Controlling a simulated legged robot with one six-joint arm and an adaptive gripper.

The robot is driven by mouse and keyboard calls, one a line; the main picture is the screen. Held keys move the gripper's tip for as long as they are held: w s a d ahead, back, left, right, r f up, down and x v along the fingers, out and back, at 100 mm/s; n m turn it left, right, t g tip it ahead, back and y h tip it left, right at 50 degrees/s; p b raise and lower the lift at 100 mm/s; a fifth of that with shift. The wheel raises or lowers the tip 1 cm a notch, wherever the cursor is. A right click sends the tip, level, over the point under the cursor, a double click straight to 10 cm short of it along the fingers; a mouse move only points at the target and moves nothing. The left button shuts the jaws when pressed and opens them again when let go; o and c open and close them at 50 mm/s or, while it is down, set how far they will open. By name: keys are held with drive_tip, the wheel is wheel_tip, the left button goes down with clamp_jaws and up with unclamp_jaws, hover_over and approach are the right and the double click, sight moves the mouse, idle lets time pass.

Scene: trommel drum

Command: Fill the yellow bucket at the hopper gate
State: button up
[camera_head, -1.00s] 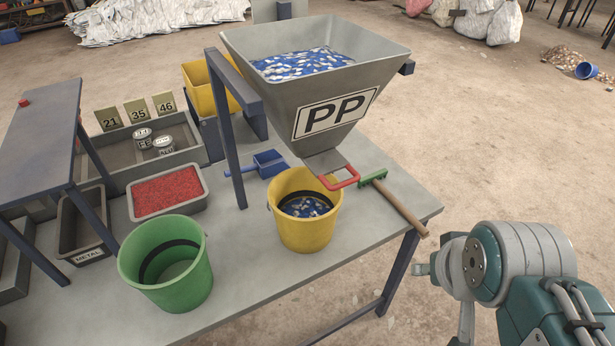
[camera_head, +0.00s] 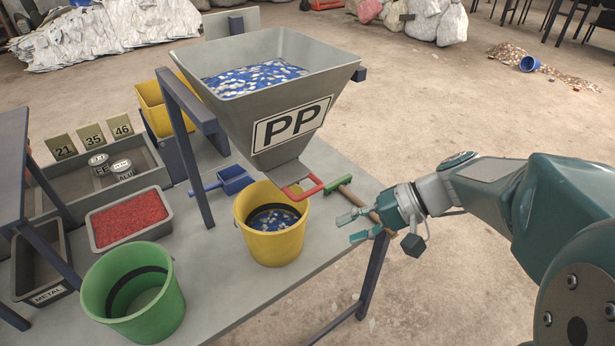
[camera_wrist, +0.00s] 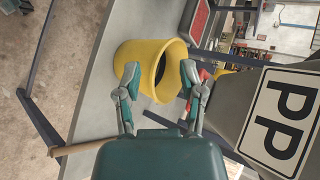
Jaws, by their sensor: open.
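The yellow bucket (camera_head: 271,243) stands upright on the table below the PP hopper (camera_head: 285,100). Blue and white flakes lie inside the bucket, below a dark band. The hopper holds similar flakes. The gate's red handle (camera_head: 303,190) sticks out at the hopper's bottom, above the bucket's right rim. My gripper (camera_head: 350,227) is open and empty, to the right of the bucket and apart from it. In the wrist view my gripper's fingers (camera_wrist: 158,80) are spread in front of the yellow bucket (camera_wrist: 128,56); the bucket's contents are not visible there.
A green-headed wooden-handled rake (camera_head: 338,185) lies right of the gate. A blue scoop (camera_head: 237,178) lies behind the bucket. A green bucket (camera_head: 105,310) and a tray of red granules (camera_head: 92,231) stand to the left. A dark frame post (camera_head: 192,170) stands left of the hopper.

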sight(310, 191)
drive_tip(key=w+d+m+t+y, duration=0.1)
drive_tip(key=w+d+t+y, duration=0.3)
drive_tip(key=w, duration=0.4)
drive_tip(key=shift+g+y, duration=0.5)
drive_tip(key=shift+g, duration=0.2)
drive_tip(key=x, duration=1.1)
drive_tip(key=shift+s+a+r, duration=0.1)
drive_tip(key=shift+s+r, duration=0.2)
drive_tip(key=shift+r, duration=0.1)
clamp_jaws()
